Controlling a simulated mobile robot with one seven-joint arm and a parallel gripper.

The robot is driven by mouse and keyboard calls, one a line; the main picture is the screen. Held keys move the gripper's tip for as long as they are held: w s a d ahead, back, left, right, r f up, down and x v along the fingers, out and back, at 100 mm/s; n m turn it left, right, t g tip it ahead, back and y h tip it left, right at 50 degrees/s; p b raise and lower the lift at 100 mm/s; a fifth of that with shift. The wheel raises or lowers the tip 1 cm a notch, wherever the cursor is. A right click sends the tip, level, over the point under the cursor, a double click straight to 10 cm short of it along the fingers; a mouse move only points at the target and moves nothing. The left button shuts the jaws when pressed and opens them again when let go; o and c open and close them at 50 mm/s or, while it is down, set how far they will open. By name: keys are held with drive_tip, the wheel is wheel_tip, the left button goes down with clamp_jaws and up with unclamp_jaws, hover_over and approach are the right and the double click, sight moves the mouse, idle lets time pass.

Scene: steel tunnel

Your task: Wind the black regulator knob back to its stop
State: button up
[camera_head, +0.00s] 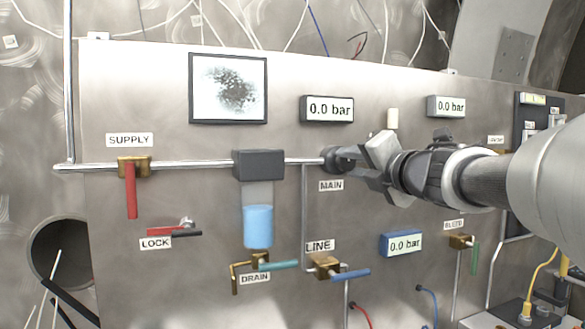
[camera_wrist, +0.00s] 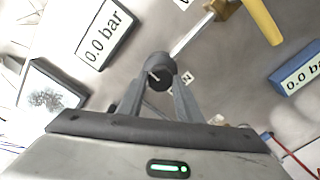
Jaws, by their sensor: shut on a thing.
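The black regulator knob (camera_head: 331,158) sits on the steel pipe above the MAIN label (camera_head: 331,186). In the wrist view the knob (camera_wrist: 160,74) is round and dark, with a pale mark on its face. My gripper (camera_head: 352,160) reaches in from the right. Its two fingers (camera_wrist: 161,88) are on either side of the knob, shut on it. The fingers hide part of the knob in the head view. The display above the knob (camera_head: 327,109) reads 0.0 bar.
Left along the pipe are a filter with a blue bowl (camera_head: 258,226) and the red SUPPLY handle (camera_head: 131,190). Below are the teal DRAIN handle (camera_head: 278,265) and blue LINE handle (camera_head: 350,275).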

drive_tip(key=shift+r, duration=0.1)
idle(0.4)
drive_tip(key=o, duration=1)
drive_tip(key=shift+o, duration=0.2)
